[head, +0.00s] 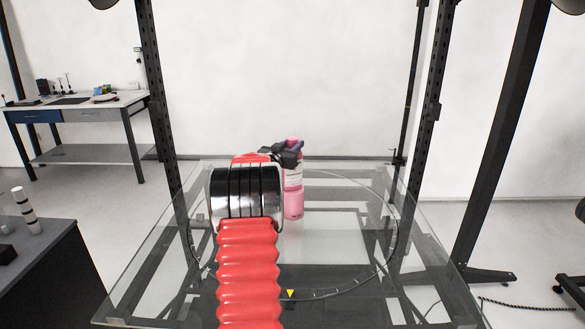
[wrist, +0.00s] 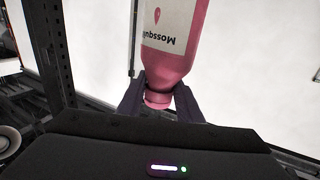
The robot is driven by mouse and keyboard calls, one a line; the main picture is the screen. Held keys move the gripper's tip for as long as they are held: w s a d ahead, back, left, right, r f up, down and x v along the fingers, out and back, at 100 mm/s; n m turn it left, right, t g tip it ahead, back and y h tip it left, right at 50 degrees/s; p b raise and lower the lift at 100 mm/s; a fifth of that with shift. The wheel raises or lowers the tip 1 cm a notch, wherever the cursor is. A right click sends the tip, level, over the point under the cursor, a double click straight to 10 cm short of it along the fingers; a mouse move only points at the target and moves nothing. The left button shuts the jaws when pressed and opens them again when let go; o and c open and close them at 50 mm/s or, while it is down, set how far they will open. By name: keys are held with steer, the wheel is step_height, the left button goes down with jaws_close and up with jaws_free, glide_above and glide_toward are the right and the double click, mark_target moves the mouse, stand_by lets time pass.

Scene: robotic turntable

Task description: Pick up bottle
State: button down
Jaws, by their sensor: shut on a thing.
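The pink bottle (head: 293,204) with a white label stands upright over the glass turntable (head: 340,255), behind and right of my arm in the head view. My gripper (head: 290,155) is shut on its upper part, just below the cap. In the wrist view the bottle (wrist: 178,60) appears upside down, its neck between the two dark fingers of my gripper (wrist: 158,100). Part of the label lettering shows. I cannot tell whether the bottle's base touches the glass. My arm hides part of the turntable.
Dark upright posts (head: 158,100) flank the turntable at left and right. A workbench (head: 75,108) with small items stands at the far left. A grey cabinet (head: 40,265) with small objects is at the near left. The glass around the bottle looks clear.

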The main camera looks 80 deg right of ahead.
steer(key=shift+r, duration=0.15)
step_height(320, 180, up, 10)
steer(key=shift+f, duration=0.1)
stand_by(0.6)
stand_by(0.5)
step_height(320, 180, down, 9)
steer(key=shift+s+a+f+m+g+y, duration=0.1)
steer(key=shift+m+g+y, duration=0.05)
steer(key=shift+m+g, duration=0.3)
steer(key=shift+a+f+m+g+y, duration=0.15)
steer(key=shift+m+g, duration=0.1)
steer(key=shift+g, duration=0.3)
steer(key=shift+d, duration=0.1)
steer(key=shift+m+g, duration=0.3)
steer(key=shift+g, duration=0.2)
steer(key=shift+m+g+y, duration=1.1)
steer(key=shift+m+g, duration=0.2)
steer(key=shift+g, duration=0.5)
steer(key=shift+f, duration=0.15)
